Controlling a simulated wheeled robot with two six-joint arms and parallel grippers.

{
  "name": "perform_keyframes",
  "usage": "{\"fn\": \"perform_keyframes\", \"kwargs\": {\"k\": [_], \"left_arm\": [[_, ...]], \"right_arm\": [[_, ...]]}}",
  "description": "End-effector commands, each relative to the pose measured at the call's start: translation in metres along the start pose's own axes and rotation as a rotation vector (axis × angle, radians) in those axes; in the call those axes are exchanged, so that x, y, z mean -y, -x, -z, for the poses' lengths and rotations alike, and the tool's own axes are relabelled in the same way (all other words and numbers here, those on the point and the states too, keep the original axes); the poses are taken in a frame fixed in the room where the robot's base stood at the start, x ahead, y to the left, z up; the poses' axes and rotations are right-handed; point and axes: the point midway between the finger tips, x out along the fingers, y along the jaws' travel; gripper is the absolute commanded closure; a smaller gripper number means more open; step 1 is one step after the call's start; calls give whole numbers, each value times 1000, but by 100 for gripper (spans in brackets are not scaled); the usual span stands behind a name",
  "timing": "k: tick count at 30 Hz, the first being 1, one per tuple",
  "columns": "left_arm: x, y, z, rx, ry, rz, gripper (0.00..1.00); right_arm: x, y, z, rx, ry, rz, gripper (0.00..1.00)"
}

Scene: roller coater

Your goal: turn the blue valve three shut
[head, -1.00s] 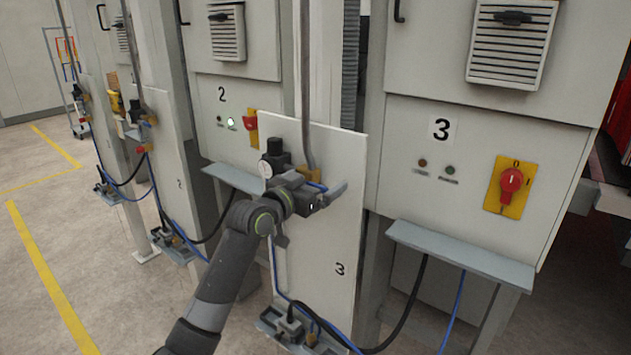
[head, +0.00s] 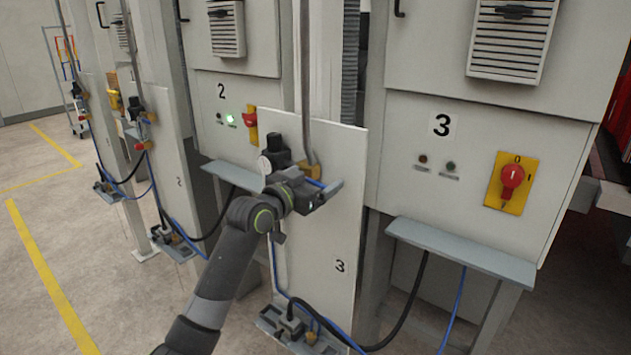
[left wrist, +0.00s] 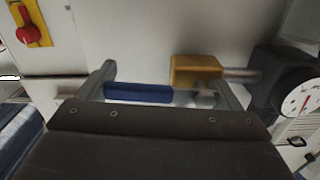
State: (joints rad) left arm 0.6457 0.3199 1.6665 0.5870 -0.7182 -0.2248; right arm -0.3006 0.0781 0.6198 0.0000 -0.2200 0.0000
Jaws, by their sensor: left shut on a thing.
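The blue valve three handle (left wrist: 138,93) shows in the left wrist view as a short blue bar between my fingers, its left end by the left finger. Its yellow valve body (left wrist: 196,71) is close to the right finger. My left gripper (left wrist: 166,80) is shut on the handle. In the head view my left gripper (head: 322,190) is at the upper part of the white panel marked 3 (head: 325,235). Only a sliver of the blue handle (head: 314,182) shows there, and the gripper hides most of the valve. My right gripper is not in view.
A pressure gauge (left wrist: 299,100) and black regulator (head: 274,150) sit close beside the valve. A grey pipe (head: 306,80) rises above it. A grey shelf (head: 460,250) juts out on the right, below a red switch (head: 511,180). Open floor (head: 130,290) lies to the left.

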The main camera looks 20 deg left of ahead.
Motion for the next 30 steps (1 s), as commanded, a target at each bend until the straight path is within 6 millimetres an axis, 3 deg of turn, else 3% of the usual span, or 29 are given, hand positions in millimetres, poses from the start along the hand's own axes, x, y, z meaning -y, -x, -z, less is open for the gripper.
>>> {"fn": "perform_keyframes", "kwargs": {"k": [30], "left_arm": [[14,0,-36,3,-923,0,55]], "right_arm": [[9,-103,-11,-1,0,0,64]]}}
